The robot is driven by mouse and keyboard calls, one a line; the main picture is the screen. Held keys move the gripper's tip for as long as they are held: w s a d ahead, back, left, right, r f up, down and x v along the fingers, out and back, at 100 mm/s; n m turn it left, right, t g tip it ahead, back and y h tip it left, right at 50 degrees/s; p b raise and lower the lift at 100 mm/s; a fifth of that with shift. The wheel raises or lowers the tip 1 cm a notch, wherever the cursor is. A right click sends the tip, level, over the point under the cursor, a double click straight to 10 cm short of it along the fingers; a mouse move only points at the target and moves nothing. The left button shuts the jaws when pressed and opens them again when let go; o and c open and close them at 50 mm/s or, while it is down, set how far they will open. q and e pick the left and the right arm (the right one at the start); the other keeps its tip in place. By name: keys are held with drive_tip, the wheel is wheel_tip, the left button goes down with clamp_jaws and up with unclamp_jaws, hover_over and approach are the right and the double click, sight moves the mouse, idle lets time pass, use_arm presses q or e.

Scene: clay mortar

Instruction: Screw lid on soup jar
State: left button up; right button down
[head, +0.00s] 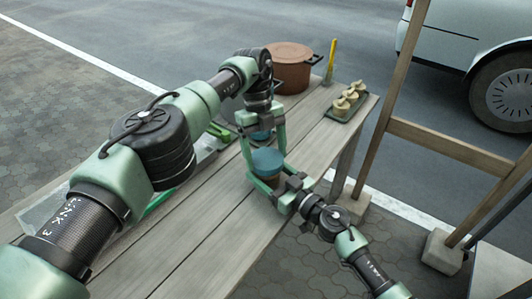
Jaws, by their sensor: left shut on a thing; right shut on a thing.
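A round blue lid (267,160) sits at the top of the brownish soup jar (269,181) near the table's right edge. My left gripper (266,154) comes down from above, with its green fingers on either side of the lid, shut on it. My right gripper (270,186) reaches in from the lower right and is shut on the jar's body, which its fingers partly hide. The lid looks level over the jar. I cannot tell whether it is seated or how far it is turned.
A lidded brown pot (291,66) stands at the far end of the wooden table (222,234). Beside it a yellow-handled tool (332,56) stands upright. A dark tray (345,108) holds several small pale items. A wooden frame (440,143) stands right of the table. The near planks are clear.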

use_arm(q)
drive_tip(key=o, duration=1.3)
drive_tip(key=shift+r, duration=0.2)
wheel_tip(320, 180, up, 4)
drive_tip(key=shift+r, duration=0.15)
drive_tip(key=shift+c, duration=0.3)
drive_tip(key=shift+s+r+n+t+y, duration=0.1)
drive_tip(key=shift+r+n+t+y, duration=0.15)
drive_tip(key=shift+n, duration=0.3)
drive_tip(key=shift+r+n+t+y, duration=0.1)
drive_tip(key=shift+n+t+y, duration=0.15)
drive_tip(key=shift+n, duration=0.3)
drive_tip(key=shift+s+d+r+n+t+y, duration=0.15)
drive_tip(key=shift+r+n+t, duration=0.3)
drive_tip(key=shift+n, duration=0.25)
drive_tip(key=shift+r+n+t+y, duration=0.15)
drive_tip(key=shift+r+n+t, duration=0.3)
drive_tip(key=shift+n, duration=0.25)
drive_tip(key=shift+f, duration=0.15)
